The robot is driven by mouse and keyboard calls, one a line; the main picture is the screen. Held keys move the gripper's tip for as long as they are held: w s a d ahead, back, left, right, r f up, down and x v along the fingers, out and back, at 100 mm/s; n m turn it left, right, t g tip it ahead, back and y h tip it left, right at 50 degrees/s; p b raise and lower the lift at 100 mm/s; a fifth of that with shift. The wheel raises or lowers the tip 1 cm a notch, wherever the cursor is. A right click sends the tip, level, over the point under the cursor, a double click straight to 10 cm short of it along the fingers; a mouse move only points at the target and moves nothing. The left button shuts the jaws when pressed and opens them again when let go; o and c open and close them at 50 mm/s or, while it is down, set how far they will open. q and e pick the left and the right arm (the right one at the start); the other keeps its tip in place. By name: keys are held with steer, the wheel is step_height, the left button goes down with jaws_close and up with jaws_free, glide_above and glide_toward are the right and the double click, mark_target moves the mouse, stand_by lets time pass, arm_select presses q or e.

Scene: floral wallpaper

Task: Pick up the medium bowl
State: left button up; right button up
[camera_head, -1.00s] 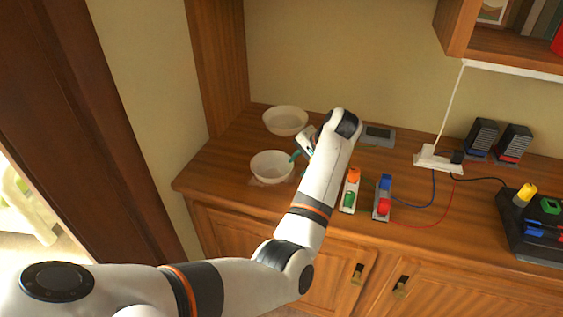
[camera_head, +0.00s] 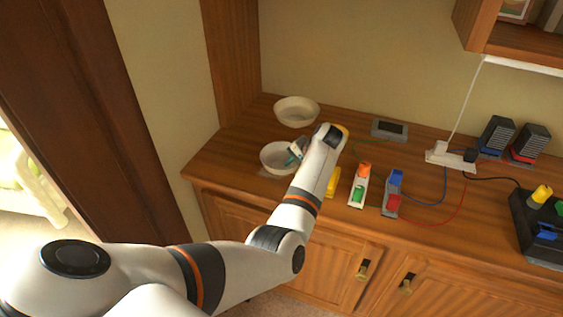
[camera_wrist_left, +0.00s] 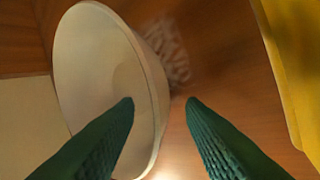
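Two white bowls stand on the wooden cabinet top: a front bowl (camera_head: 270,160) and a back bowl (camera_head: 296,111). They look close in size, so I cannot tell surely which is the medium one. My left gripper (camera_head: 292,158) is at the right side of the front bowl, its teal fingers partly hidden by my wrist. In the left wrist view a white bowl (camera_wrist_left: 95,60) fills the left side. The left gripper (camera_wrist_left: 160,102) is open there, with the bowl's near rim seen between its fingertips; contact cannot be told. My right gripper is not in view.
A yellow object (camera_head: 333,182) stands just right of my wrist, also at the right of the wrist view (camera_wrist_left: 298,50). Colored switch blocks (camera_head: 359,186), a power strip (camera_head: 448,157) and cables lie farther right. A wooden side panel (camera_head: 231,60) rises at left.

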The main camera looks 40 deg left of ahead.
arm_select(q)
steer(key=shift+a+f, duration=0.15)
steer(key=shift+f, duration=0.05)
jaws_close()
steer(key=shift+r, duration=0.1)
